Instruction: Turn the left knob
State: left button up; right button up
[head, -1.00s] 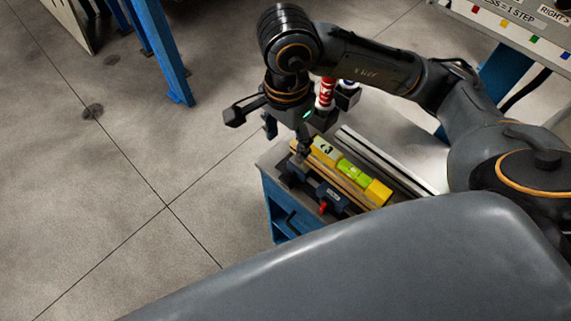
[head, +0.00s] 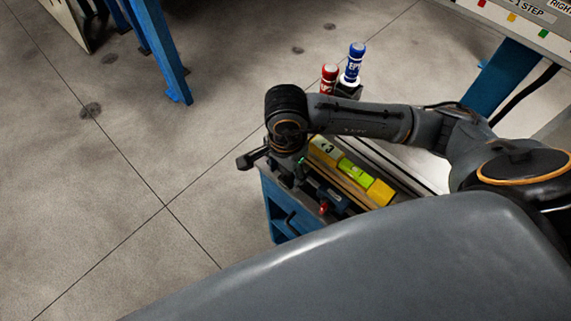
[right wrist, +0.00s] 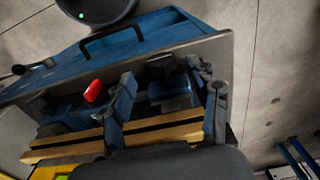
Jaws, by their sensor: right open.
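A long fixture with wooden strips (head: 352,187) lies on the small blue bench. A red knob (head: 323,208) sits on its front side in the head view and also shows in the right wrist view (right wrist: 93,91). A dark, rounded knob-like part (right wrist: 160,60) shows further right in the wrist view; my arm hides it in the head view. My right gripper (right wrist: 166,98) is open over the fixture, its fingers on either side of a dark block below that part. Contact cannot be told. My left gripper is not in view.
Yellow and green blocks (head: 355,170) lie along the fixture.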

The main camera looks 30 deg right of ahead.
aim_at(282, 177)
notch_tip(282, 177, down, 2)
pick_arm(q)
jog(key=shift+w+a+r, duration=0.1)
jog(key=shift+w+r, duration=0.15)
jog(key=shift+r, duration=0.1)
pick_arm(e)
jog(key=shift+f, duration=0.45)
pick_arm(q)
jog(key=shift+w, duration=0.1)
pick_arm(e)
jog(key=shift+c, duration=0.5)
jog(key=c, duration=1)
jog(key=g+b, duration=0.1)
jog(key=b, duration=0.1)
jog(key=w+g+h+b, duration=0.1)
jog(key=g, duration=0.1)
jog(key=shift+a+f+g+b, duration=0.15)
jog(key=shift+f+g+b, duration=0.15)
jog(key=shift+f+b, duration=0.1)
jog(key=shift+c, duration=0.2)
jog(key=shift+r+g+h+b, duration=0.25)
jog(key=shift+g+h+b, duration=0.3)
jog(key=shift+g, duration=0.25)
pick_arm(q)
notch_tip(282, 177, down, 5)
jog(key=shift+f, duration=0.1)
